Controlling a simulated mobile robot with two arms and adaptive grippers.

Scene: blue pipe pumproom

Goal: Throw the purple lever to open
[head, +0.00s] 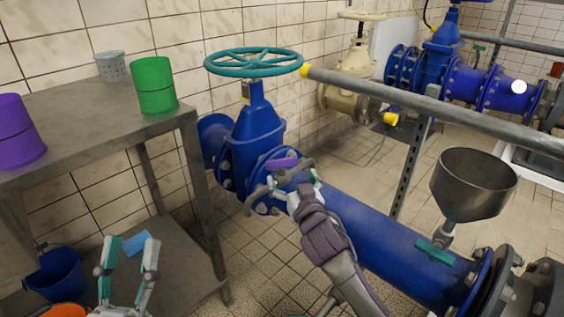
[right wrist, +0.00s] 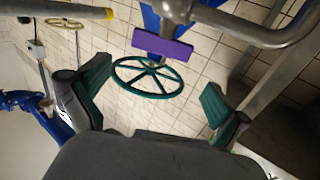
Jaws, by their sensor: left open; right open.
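The purple lever (head: 281,163) is a small flat handle on a grey fitting at the near side of the blue valve's pipe. It also shows in the right wrist view (right wrist: 162,48), near the top, beside a bent grey metal pipe. My right gripper (head: 292,182) is open at the lever, just in front of it in the head view. In the right wrist view the lever appears beyond the gap between its teal fingers, and contact is not visible. My left gripper (head: 129,243) is open and empty at the bottom left, apart from the lever.
A blue valve (head: 258,125) with a teal handwheel (head: 254,62) stands behind the lever. A grey rail (head: 440,108) with a yellow end crosses above the large blue pipe (head: 380,235). A steel funnel (head: 474,185) is at right. A metal table (head: 90,125) with purple and green canisters is at left.

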